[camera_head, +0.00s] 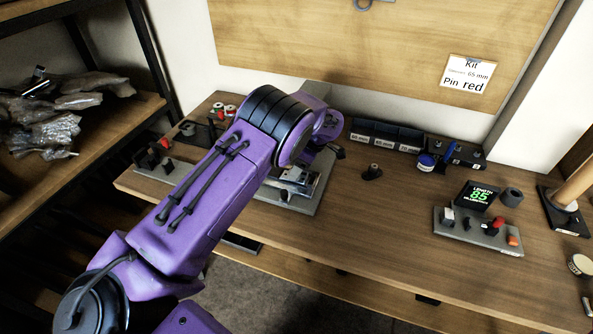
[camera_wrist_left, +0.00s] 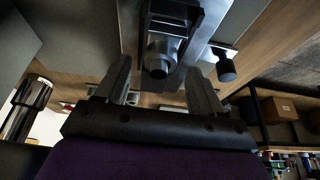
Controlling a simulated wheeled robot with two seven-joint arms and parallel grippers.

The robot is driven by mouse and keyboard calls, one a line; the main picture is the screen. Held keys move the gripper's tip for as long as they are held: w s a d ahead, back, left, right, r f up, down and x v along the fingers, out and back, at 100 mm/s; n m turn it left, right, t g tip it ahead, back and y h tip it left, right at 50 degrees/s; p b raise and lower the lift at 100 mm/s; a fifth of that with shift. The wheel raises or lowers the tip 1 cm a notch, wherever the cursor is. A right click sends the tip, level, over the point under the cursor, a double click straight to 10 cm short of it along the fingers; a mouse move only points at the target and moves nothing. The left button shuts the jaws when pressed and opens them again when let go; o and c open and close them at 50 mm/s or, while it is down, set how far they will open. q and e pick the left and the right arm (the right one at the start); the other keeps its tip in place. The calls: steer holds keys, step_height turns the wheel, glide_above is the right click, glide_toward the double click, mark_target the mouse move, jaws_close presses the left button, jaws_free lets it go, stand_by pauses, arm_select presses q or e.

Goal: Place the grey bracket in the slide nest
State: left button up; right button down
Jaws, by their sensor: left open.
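My left arm reaches in from the left in the head view and covers part of the bench fixture. In the left wrist view my left gripper (camera_wrist_left: 160,72) is open, with one finger on each side of a grey part with a round boss (camera_wrist_left: 162,58), which may be the grey bracket. I cannot tell whether the fingers touch it. That part sits at the end of a metallic channel-shaped slide fixture (camera_wrist_left: 205,22), with a dark knob (camera_wrist_left: 225,68) beside it. The fixture (camera_head: 300,187) shows partly behind my arm in the head view. The nest itself is not clearly visible. My right gripper is not in view.
A small dark part (camera_head: 372,172) stands on the wooden bench (camera_head: 350,230). Black bins (camera_head: 385,135) line the back. A length display reading 85 (camera_head: 479,196) stands on the right behind a grey control panel (camera_head: 470,232). The bench's middle front is clear.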

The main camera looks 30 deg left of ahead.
arm_select(q)
steer(key=b+v, duration=0.1)
steer(key=v, duration=0.8)
steer(key=shift+d+r, duration=0.25)
steer(key=shift+r, duration=0.1)
stand_by(0.3)
